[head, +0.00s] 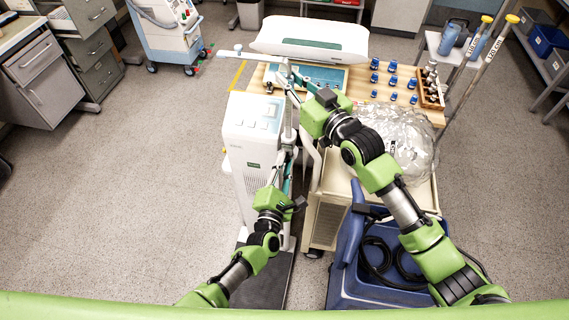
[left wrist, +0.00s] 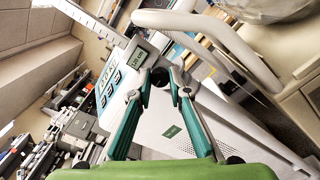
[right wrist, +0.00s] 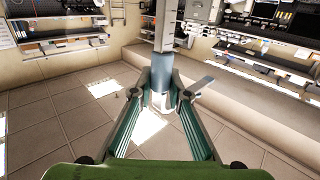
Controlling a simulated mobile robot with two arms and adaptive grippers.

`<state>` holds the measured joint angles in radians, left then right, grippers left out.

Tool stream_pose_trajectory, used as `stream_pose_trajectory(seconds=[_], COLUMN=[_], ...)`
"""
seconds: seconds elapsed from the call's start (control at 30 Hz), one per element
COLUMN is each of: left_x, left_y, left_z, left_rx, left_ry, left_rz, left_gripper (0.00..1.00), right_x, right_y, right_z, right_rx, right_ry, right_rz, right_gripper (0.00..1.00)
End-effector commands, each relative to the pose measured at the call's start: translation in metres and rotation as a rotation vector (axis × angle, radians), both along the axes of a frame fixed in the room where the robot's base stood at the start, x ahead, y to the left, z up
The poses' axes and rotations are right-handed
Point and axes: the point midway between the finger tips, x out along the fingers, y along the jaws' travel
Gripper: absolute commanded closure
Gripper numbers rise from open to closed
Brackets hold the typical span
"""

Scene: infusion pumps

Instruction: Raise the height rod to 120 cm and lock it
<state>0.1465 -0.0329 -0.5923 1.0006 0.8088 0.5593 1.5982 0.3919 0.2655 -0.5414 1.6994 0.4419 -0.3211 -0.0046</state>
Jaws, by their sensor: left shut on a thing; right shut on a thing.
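The white height rod (head: 288,115) rises from the white scale unit (head: 250,135) in the head view, with a pale arm sticking out left near its top. My right gripper (head: 297,82) is at the upper part of the rod. In the right wrist view its fingers (right wrist: 160,92) are shut on the rod (right wrist: 162,72). My left gripper (head: 285,160) is lower, beside the unit. In the left wrist view its fingers (left wrist: 160,82) are shut on a dark knob (left wrist: 160,76) next to a small display (left wrist: 139,58), whose reading is too small to be sure of.
A clear bag (head: 395,140) lies on a cart to the right, near a blue bin (head: 375,290). The floor at left is clear.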

Motion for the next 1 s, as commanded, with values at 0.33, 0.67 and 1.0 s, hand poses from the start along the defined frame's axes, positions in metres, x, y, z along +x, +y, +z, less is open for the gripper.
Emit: stream_pose_trajectory(seconds=[0.33, 0.67, 1.0], left_x=[-0.0001, -0.0006, -0.0004], left_y=[-0.0007, -0.0008, -0.0012], left_z=[-0.0003, -0.0014, -0.0020], left_rx=[0.256, 0.564, 0.883], left_ry=[-0.051, -0.111, -0.174], left_rz=[0.000, 0.000, -0.001], left_gripper=[1.00, 1.00, 1.00], right_x=[0.0004, 0.0004, 0.0004], right_y=[-0.0003, -0.0002, -0.0002], right_z=[0.0024, 0.0025, 0.0025], right_rx=[0.002, 0.002, 0.002], right_ry=[-0.005, -0.005, -0.005], right_rz=[-0.001, -0.001, -0.001], right_gripper=[1.00, 1.00, 1.00])
